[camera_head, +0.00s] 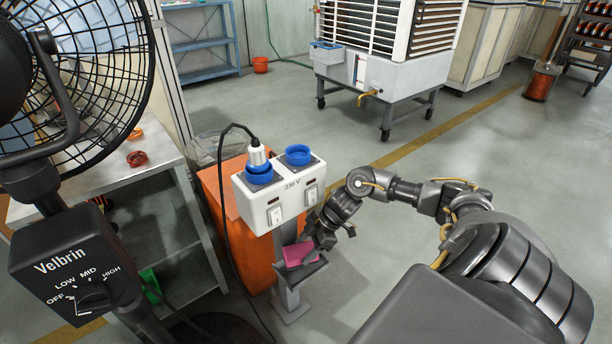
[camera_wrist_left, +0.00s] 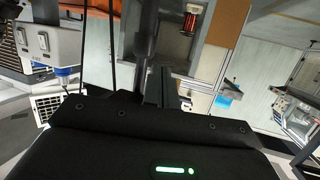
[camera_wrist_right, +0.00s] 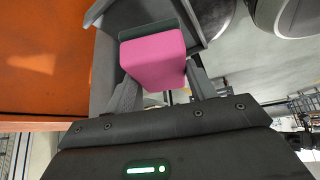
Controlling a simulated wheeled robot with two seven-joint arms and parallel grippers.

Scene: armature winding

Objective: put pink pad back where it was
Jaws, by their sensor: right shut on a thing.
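The pink pad (camera_head: 297,254) is a small block at a small grey tray (camera_head: 309,272) on the post below the socket box. My right gripper (camera_head: 316,243) reaches down to it from the right and is shut on it. In the right wrist view the pink pad (camera_wrist_right: 153,62) sits between the two fingers of my right gripper (camera_wrist_right: 162,84), with a dark backing at its far side. The grey tray wall (camera_wrist_right: 101,72) shows beside it. Whether the pad touches the tray floor is hidden. My left gripper's body fills the bottom of its wrist view; its fingertips are not clear.
The white socket box (camera_head: 282,194) with switches and a plugged cable stands above the tray. An orange cabinet (camera_head: 240,225) is close behind. A black fan (camera_head: 75,80) with a control box (camera_head: 75,265) and a grey workbench (camera_head: 140,178) are at left. Open floor lies beyond my right arm.

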